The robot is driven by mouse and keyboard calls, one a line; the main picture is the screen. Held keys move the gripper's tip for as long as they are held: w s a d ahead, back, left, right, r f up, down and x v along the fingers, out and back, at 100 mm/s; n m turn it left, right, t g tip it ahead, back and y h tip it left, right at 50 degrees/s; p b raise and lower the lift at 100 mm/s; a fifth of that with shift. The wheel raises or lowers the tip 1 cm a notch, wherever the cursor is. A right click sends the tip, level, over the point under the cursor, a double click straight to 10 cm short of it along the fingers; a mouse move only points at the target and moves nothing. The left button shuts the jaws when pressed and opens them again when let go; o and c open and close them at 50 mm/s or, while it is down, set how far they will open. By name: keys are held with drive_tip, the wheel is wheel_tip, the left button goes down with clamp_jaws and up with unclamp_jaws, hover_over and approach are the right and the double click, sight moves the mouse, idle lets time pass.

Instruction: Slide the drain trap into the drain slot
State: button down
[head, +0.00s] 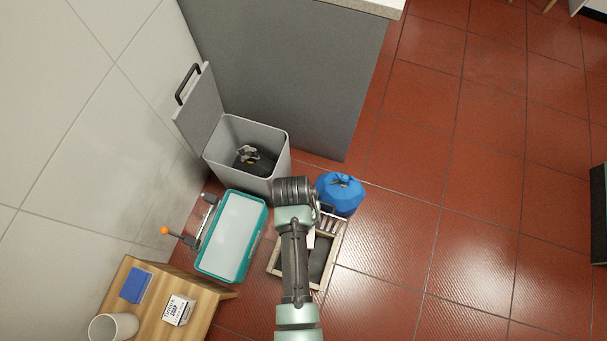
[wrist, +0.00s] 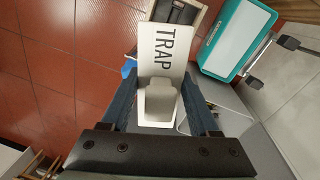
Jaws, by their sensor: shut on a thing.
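The drain trap (wrist: 170,50) is a white plate with "TRAP" printed on it and a pale raised grip. My gripper (wrist: 160,92) is shut on that grip, with a dark finger on each side. In the head view the same wooden frame (head: 274,268) is on the floor, partly hidden by my arm. A small cream patch beside my arm may be the trap. The drain slot cannot be made out.
A teal-rimmed tub (head: 264,222) is left of the frame, and a blue bag (head: 340,194) is behind it to the right. A grey open bin (head: 238,178) stands behind. A wooden stool (head: 148,292) holds a cup, soap and sponge.

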wheel_tip(320, 180, down, 41)
drive_tip(key=s+m+y+b, duration=0.1)
drive_tip(key=s+m+b, duration=0.1)
drive_tip(key=b, duration=3.8)
drive_tip(key=shift+s+m, duration=0.35)
drive_tip(key=shift+m, duration=0.15)
drive_tip(key=shift+r+p, duration=0.25)
drive_tip(key=shift+p, duration=0.3)
wheel_tip(320, 180, down, 6)
drive_tip(key=b, duration=0.3)
drive_tip(key=shift+b, duration=0.3)
drive_tip(key=shift+p, duration=1.05)
drive_tip(key=shift+f, duration=0.15)
drive_tip(key=shift+f+b, duration=0.35)
drive_tip(key=shift+f+b, duration=1.65)
drive_tip(key=shift+f, duration=0.65)
